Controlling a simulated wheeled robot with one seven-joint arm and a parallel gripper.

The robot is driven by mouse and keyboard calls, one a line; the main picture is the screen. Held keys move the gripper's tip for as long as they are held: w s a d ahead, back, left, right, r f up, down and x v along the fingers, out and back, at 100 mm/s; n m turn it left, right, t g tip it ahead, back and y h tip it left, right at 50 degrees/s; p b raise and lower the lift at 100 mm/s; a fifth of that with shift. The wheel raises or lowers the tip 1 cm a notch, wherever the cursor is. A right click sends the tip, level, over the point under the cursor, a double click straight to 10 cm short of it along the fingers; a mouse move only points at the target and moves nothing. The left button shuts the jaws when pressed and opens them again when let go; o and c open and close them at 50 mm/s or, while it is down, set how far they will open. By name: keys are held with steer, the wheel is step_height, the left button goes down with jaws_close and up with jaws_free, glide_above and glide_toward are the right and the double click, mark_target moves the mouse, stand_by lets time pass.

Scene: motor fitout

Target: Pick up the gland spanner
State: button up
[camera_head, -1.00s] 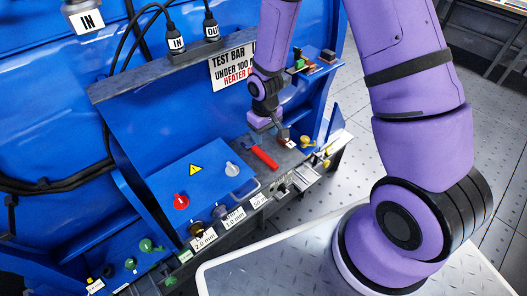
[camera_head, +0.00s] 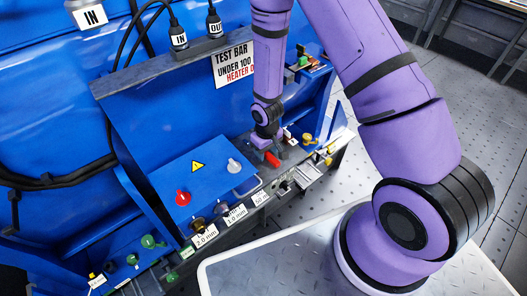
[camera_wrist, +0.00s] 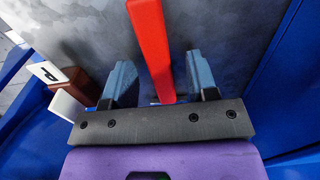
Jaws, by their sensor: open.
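The gland spanner appears to be the long red tool (camera_head: 272,159) on the grey shelf of the blue machine; only its red bar can be made out. In the wrist view the red bar (camera_wrist: 152,40) runs down from the top edge to between my two fingers. My gripper (camera_head: 268,148) is over this part of the shelf and partly hides the tool in the head view. In the wrist view my gripper (camera_wrist: 160,75) is open, with one blue-grey finger on each side of the bar and a gap on both sides.
A blue panel (camera_head: 205,175) with red and grey knobs stands left of the tool. A yellow fitting (camera_head: 307,138) is to the right. A brown block (camera_wrist: 75,82) with a white label is close to my left finger in the wrist view. A blue wall (camera_wrist: 285,70) rises at right.

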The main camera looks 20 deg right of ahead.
mark_target(267, 153)
steer(key=shift+c, duration=0.4)
jaws_close()
steer(key=shift+r, duration=0.1)
step_height(267, 153, up, 10)
stand_by(0.5)
steer(key=c, duration=0.5)
jaws_free()
jaws_close()
